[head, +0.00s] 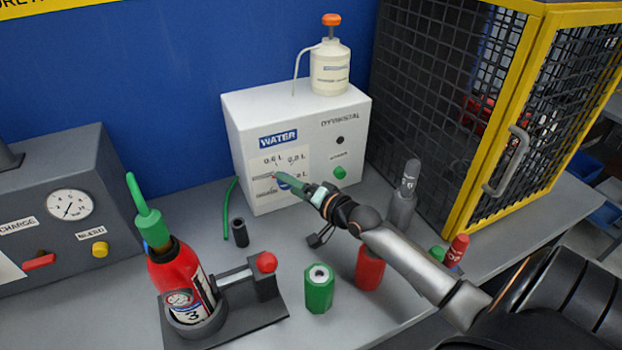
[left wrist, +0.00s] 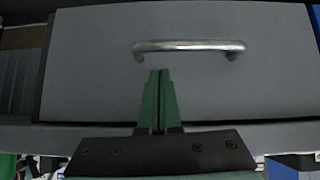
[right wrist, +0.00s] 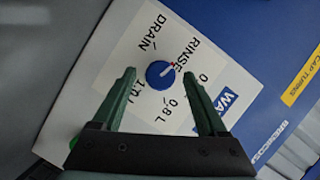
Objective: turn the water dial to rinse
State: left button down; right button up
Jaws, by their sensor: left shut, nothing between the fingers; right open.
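The blue water dial (right wrist: 160,74) sits on a white label panel (right wrist: 122,50) printed DRAIN, RINSE and litre marks. Its small red-and-white mark points toward the side between RINSE and the 0.6 mark; I cannot tell the exact setting. In the head view the white WATER box (head: 240,133) stands at the back, its dial mostly hidden by my right gripper (head: 284,182). That gripper is open, its green fingers on either side of the dial in the right wrist view; contact cannot be told. My left gripper (left wrist: 158,76) is shut and empty before a grey drawer front.
A pump bottle (head: 330,72) stands on the box, and a green button (head: 340,172) is on its front. A red extinguisher (head: 180,285) stands in a holder at left. Green (head: 319,290) and red (head: 369,268) cylinders stand near my right arm. A yellow-framed mesh cage (head: 480,150) bounds the right.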

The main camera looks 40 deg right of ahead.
jog(key=v, duration=1.1)
jog(key=shift+s, duration=0.25)
jog(key=shift+r, duration=0.15)
